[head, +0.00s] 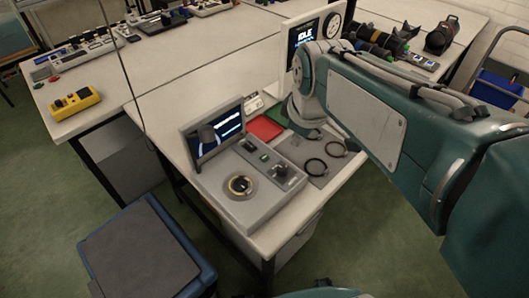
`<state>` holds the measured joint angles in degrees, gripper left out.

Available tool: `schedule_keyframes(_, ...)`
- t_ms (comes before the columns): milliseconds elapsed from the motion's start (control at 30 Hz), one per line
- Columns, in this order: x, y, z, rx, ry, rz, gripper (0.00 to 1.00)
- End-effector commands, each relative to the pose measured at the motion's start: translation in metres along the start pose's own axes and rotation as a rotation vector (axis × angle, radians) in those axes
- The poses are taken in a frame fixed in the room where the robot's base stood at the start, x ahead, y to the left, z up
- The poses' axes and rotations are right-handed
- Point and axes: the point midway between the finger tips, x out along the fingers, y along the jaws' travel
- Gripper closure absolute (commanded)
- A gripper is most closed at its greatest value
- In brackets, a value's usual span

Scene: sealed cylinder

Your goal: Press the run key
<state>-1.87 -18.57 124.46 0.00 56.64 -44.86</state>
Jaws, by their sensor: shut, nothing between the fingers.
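A grey console (262,200) with a raised tilted screen (215,133) stands on the near end of the white bench. Its top carries a small green key (264,157), a grey key (249,146), a dark switch block (282,171) and a round yellow-ringed dial (239,186). I cannot read which key is marked run; the green one stands out. My gripper (312,133) is small and partly hidden at the end of my arm, behind and right of the console, apart from the keys. It is shut and empty. An upright panel (305,40) behind reads IDLE.
A red tray (266,127) lies behind the console. Two dark rings (325,163) lie on a grey mat to its right. A yellow control box (75,100) sits on the left bench. A blue-edged stool or bin (145,250) stands on the floor in front.

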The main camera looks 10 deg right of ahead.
Motion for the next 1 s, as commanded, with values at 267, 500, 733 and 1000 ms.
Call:
schedule_keyframes(267, 0.034, 0.033, -0.043, -0.432, -0.053, -0.089, 1.00)
schedule_keyframes(500, 0.074, 0.056, -0.077, -0.802, -0.069, -0.180, 1.00)
schedule_keyframes(733, 0.118, 0.071, -0.104, -1.140, -0.058, -0.274, 1.00)
schedule_keyframes(1000, 0.144, 0.077, -0.117, -1.332, -0.038, -0.325, 1.00)
